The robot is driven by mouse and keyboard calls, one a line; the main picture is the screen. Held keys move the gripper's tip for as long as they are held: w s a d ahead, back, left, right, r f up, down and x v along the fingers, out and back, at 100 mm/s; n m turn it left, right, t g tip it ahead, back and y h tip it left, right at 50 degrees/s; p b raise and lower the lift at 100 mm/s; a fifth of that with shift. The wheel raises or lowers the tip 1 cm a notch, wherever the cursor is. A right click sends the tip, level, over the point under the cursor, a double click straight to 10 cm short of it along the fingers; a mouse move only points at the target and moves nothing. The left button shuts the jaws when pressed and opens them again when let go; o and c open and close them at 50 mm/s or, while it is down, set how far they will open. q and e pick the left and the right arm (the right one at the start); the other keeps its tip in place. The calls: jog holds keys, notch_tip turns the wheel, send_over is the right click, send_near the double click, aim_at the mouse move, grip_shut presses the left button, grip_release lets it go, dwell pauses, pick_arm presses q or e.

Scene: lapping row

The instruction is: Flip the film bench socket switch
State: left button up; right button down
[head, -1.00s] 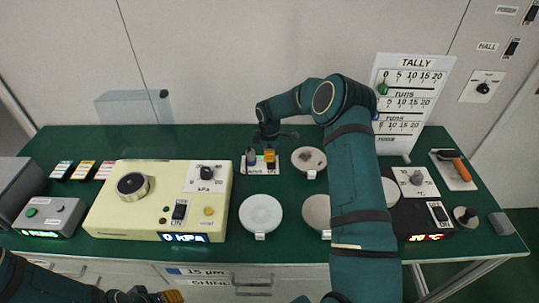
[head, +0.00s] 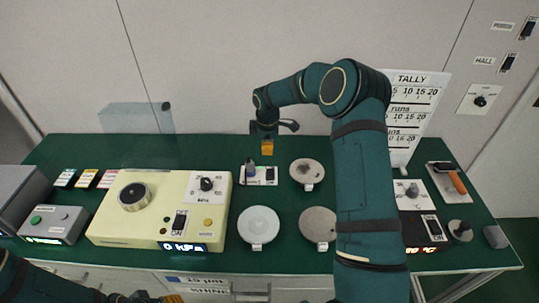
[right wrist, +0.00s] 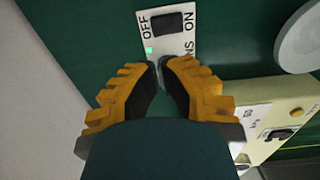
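The socket plate (head: 258,183) lies on the green bench, with a grey plug (head: 250,168) on its left part and a black rocker switch (head: 271,176) on its right. In the right wrist view, the black rocker (right wrist: 173,23) sits between the words OFF and ON, and a small green lamp (right wrist: 149,50) is lit. I cannot tell which side is pressed. My right gripper (head: 267,149) hangs above the switch's far side, apart from it. Its fingertips (right wrist: 163,64) are close together, with nothing held; they hide part of the plate. My left gripper (head: 158,299) is cut off at the bottom edge.
A cream kPa box (head: 110,225) stands to the left, with its own switch. Round discs (head: 259,225) lie in front and right of the plate. A clear screen (head: 135,119) stands at the back left. A tally board (head: 404,150) stands behind my right arm.

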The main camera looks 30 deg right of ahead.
jog(key=r, duration=0.4)
jog(key=shift+s+a, duration=0.1)
jog(key=shift+s, duration=0.15)
jog(key=c, duration=1.7)
grip_release()
grip_shut()
jog(key=shift+s+f+t+h+b, duration=0.2)
jog(key=shift+f+t+h+b, duration=0.15)
jog(key=shift+b, duration=0.45)
jog(key=shift+r, duration=0.15)
